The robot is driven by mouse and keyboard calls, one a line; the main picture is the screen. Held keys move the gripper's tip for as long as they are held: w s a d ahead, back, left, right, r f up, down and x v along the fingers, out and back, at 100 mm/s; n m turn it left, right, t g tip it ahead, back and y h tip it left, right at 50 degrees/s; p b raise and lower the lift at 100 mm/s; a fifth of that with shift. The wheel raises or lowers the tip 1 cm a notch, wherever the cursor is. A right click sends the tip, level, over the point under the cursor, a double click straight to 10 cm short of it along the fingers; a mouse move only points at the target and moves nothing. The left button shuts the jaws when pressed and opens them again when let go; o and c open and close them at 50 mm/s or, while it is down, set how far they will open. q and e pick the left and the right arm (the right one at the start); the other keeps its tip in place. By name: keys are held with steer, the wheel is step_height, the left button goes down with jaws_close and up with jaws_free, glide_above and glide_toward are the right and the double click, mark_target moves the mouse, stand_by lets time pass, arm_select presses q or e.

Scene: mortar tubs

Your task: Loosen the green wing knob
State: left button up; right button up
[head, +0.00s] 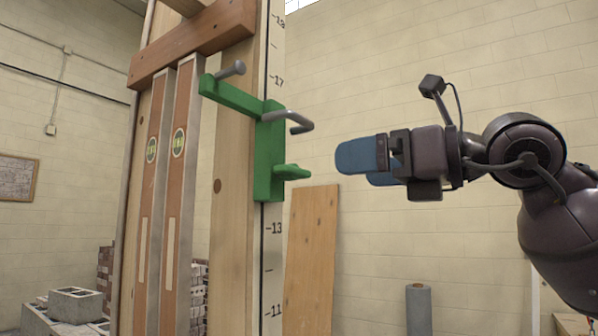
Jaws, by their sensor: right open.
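The green wing knob (292,172) sticks out to the right from the lower part of a green bracket (268,150). The bracket sits on a wooden post (233,150) beside a marked scale strip (273,240). A grey bent hook (292,119) and a grey peg (231,70) show on the bracket above the knob. My right gripper (362,165) has blue fingers and points left toward the bracket. It is open and empty, to the right of the knob and apart from it. My left gripper is not in view.
Two long levels (171,180) hang left of the post below a brown crossbar (190,42). A wooden board (311,260) leans on the wall behind. A grey roll (418,308) stands below my right gripper. Grey blocks (75,303) lie at lower left.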

mark_target(300, 171)
steer(key=p+x, duration=0.1)
steer(key=x, duration=0.3)
steer(key=p+x, duration=0.1)
steer(key=x, duration=0.4)
steer(key=shift+w+a+r, duration=0.15)
steer(key=shift+a+r, duration=0.05)
steer(key=shift+r, duration=0.05)
steer(key=shift+w+a, duration=0.35)
steer(key=shift+a, duration=0.15)
steer(key=shift+c, duration=0.2)
